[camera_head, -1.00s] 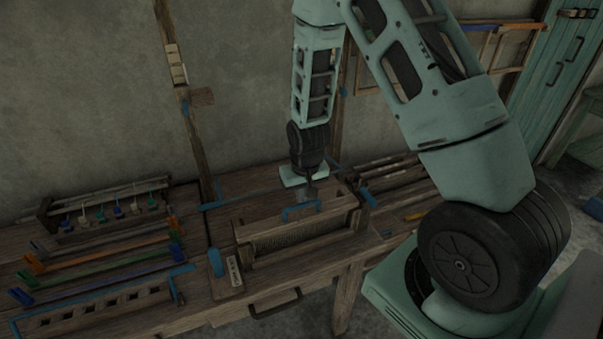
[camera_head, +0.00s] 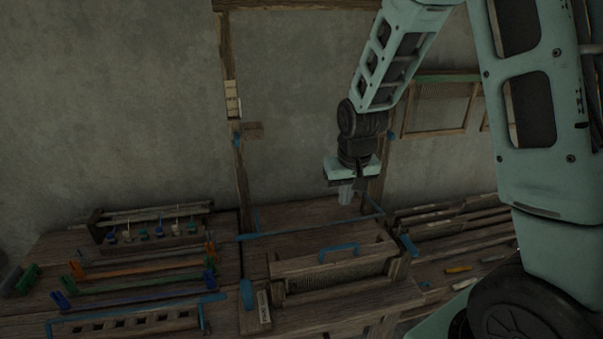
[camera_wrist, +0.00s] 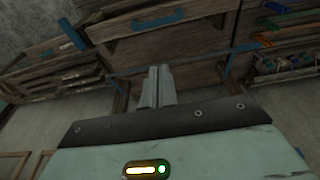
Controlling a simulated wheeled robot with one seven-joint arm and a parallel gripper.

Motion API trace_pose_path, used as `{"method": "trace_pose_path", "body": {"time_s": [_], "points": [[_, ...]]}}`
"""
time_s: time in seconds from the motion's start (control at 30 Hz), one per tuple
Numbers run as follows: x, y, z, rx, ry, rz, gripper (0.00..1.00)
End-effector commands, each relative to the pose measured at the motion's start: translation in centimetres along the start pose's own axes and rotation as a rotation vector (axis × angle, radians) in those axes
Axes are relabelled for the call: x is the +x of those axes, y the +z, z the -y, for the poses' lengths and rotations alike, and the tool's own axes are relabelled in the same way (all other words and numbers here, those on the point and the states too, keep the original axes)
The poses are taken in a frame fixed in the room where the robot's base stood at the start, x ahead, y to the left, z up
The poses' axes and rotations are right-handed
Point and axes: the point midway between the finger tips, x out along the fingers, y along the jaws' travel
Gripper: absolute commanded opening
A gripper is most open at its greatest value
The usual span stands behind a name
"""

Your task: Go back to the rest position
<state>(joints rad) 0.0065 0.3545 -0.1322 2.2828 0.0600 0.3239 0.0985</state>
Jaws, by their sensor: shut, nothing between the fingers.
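My gripper (camera_head: 346,196) hangs in the air above the back of the wooden bench, pointing down. Its fingers are together and hold nothing. In the wrist view the shut fingers (camera_wrist: 157,86) show in the middle. Below and in front of it stands a wooden beater frame with a comb-like reed (camera_head: 335,268) and a blue handle (camera_head: 340,252) on top. The gripper is clear of the handle. In the wrist view the blue handle (camera_wrist: 156,22) shows near the top.
A rack with small hanging pieces (camera_head: 150,226) and several coloured-ended rods (camera_head: 140,268) lie at left. More wooden bars (camera_head: 455,225) lie at right. The grey wall (camera_head: 300,110) and a wooden post (camera_head: 236,130) stand behind. The air above the bench is free.

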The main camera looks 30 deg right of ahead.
Motion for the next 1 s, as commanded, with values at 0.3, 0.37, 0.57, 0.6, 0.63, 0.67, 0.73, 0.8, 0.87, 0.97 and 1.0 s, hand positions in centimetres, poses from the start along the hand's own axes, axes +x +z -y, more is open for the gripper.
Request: {"method": "trace_pose_path", "body": {"time_s": [0.3, 0.37, 0.57, 0.6, 0.63, 0.67, 0.73, 0.8, 0.87, 0.97, 1.0], "points": [[-0.5, 1.6, 3.1, -0.075, -0.033, 0.012, 0.00], [-1.0, 3.4, 5.6, -0.144, -0.060, 0.027, 0.00], [-3.7, 13.6, 14.1, -0.486, -0.144, 0.095, 0.00], [-4.2, 15.9, 15.1, -0.559, -0.152, 0.107, 0.00], [-4.5, 17.6, 15.7, -0.612, -0.156, 0.115, 0.00], [-4.9, 19.2, 16.1, -0.663, -0.158, 0.124, 0.00], [-5.5, 22.5, 16.7, -0.769, -0.158, 0.139, 0.00], [-5.9, 25.1, 16.8, -0.853, -0.153, 0.149, 0.00], [-6.1, 26.6, 16.7, -0.903, -0.148, 0.155, 0.00], [-6.4, 27.8, 16.5, -0.946, -0.143, 0.161, 0.00], [-6.4, 28.0, 16.5, -0.952, -0.142, 0.162, 0.00]]}}
